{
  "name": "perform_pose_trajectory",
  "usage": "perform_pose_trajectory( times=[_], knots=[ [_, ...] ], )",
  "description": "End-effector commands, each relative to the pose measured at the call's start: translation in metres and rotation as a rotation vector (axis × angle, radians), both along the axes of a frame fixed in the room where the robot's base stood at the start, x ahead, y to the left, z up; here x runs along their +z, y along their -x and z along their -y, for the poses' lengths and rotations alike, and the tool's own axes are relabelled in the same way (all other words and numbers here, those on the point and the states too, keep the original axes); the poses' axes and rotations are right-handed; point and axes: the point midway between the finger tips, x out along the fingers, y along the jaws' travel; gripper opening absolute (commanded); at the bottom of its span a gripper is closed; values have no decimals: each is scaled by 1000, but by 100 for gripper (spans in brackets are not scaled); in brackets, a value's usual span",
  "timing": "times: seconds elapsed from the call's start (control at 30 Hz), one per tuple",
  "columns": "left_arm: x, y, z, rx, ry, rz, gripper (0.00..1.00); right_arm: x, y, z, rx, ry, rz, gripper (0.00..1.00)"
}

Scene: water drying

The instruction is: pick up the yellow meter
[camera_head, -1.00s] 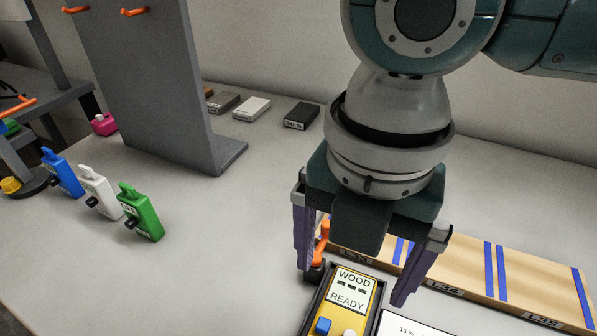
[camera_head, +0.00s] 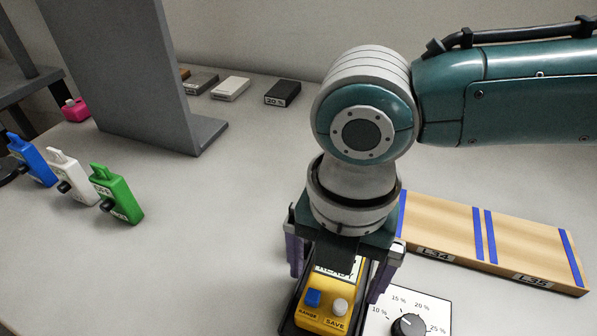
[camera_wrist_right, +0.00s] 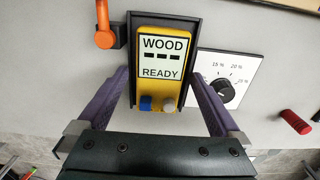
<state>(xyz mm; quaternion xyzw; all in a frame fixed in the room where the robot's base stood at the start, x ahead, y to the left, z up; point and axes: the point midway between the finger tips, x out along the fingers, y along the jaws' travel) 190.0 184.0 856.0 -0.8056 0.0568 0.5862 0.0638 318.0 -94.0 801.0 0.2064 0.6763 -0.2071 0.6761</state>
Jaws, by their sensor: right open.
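The yellow meter (camera_head: 322,310) lies in a dark tray (camera_wrist_right: 190,22) on the table, with a blue and a white button and a screen reading "WOOD --- READY". The right wrist view shows the meter's screen (camera_wrist_right: 163,57) upright. My right gripper (camera_head: 340,270) is open above the meter, its purple fingers on either side of it. In the right wrist view the fingers (camera_wrist_right: 160,103) stand apart from the meter's sides. In the head view the gripper hides the meter's upper part. My left gripper is not in view.
A white dial panel (camera_head: 410,318) sits right of the tray. A wooden board with blue tape (camera_head: 505,240) lies behind it. An orange hook (camera_wrist_right: 104,30) is beside the tray. Blue, white and green devices (camera_head: 117,193) stand left, near a grey upright panel (camera_head: 120,70).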

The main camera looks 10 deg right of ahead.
Motion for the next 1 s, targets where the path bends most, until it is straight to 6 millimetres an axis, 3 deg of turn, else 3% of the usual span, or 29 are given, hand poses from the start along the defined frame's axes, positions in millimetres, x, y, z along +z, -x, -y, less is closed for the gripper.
perform_pose_trajectory(
  times=[0.07, 0.9, 1.0],
  knots=[
    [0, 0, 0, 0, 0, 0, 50, 0, 0, 0, 0, 0, 0, 93],
    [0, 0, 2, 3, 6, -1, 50, 1, 0, 0, -1, 0, 0, 0],
    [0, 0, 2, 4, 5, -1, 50, 1, 0, 0, -1, -1, 1, 0]
  ],
)
